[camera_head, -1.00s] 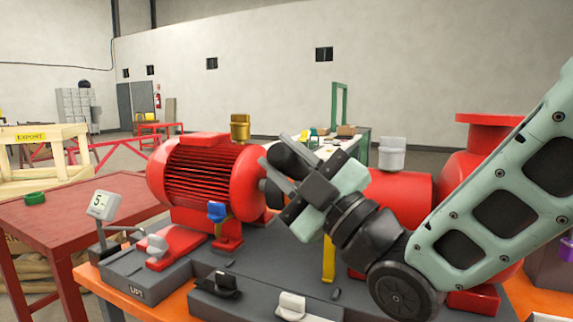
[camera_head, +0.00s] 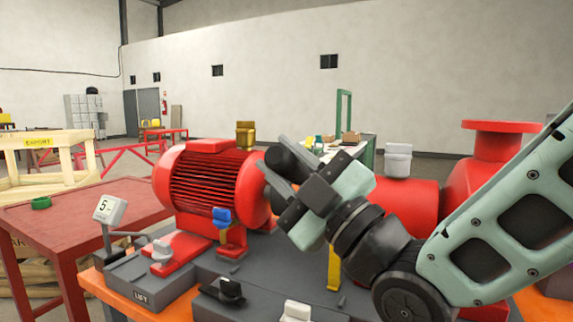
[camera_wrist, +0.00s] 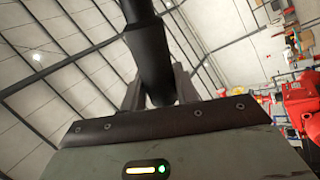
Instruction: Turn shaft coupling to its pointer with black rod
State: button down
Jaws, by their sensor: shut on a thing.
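My gripper (camera_head: 278,168) is shut on the black rod (camera_head: 282,160), in front of the gap between the red motor (camera_head: 210,185) and the red pump body (camera_head: 408,205). In the wrist view the rod (camera_wrist: 152,60) runs from between the fingers up past the top edge. The shaft coupling is not clearly seen; my gripper and arm cover most of the space where the motor's shaft end lies. I cannot make out its pointer. A yellow upright (camera_head: 334,268) stands below my gripper on the grey base. Whether the rod touches the coupling cannot be told.
A gauge reading 5 (camera_head: 110,210) stands at the base's left. Blue (camera_head: 222,217), white (camera_head: 296,311) and black (camera_head: 230,290) handles sit along the front. A yellow-brown cap (camera_head: 245,134) and a pale cap (camera_head: 398,160) rise behind. A red table (camera_head: 80,215) is at left.

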jog(key=shift+s+a+r, duration=0.25)
jog(key=shift+s+r, duration=0.2)
jog(key=shift+s, duration=0.25)
jog(key=shift+s+a+r, duration=0.3)
jog(key=shift+s+r, duration=0.1)
jog(key=shift+s, duration=0.35)
jog(key=shift+s+a+r, duration=0.25)
jog(key=shift+s+r, duration=0.2)
jog(key=shift+s, duration=0.25)
